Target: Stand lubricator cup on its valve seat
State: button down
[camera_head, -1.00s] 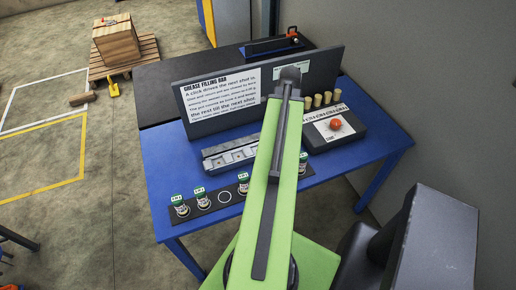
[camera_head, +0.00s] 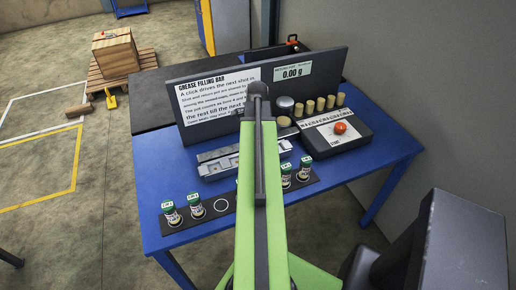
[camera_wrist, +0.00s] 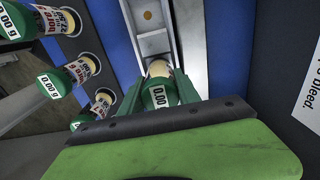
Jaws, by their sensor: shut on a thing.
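My gripper (camera_wrist: 157,88) is shut on a green lubricator cup (camera_wrist: 159,94) labelled 0.00 g, its pale end pointing towards the metal bar. In the wrist view the cup overlaps the near end of the bar (camera_wrist: 163,45); whether it touches a seat I cannot tell. A round brown spot (camera_wrist: 148,15), perhaps a valve seat, shows in a pocket farther along. In the head view the bar (camera_head: 222,161) lies on the blue table, partly behind my arm, which hides the gripper and held cup. Its seats are too small to tell apart there.
Other green cups (camera_head: 172,213) stand on a black strip (camera_head: 208,218) at the table front, beside an empty ring (camera_head: 221,205). A grey panel (camera_head: 319,85) stands behind. A box with a red button (camera_head: 340,128) and several brass cylinders (camera_head: 320,104) are at right.

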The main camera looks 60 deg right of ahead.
jog(key=shift+f, duration=0.25)
jog(key=c, duration=0.9)
grip_release()
jog(key=shift+r, duration=0.15)
notch_tip(320, 180, up, 12)
jog(key=p, duration=1.2)
jog(key=shift+r+p, duration=0.25)
jog(key=shift+p, duration=0.1)
jog(key=shift+f, duration=0.1)
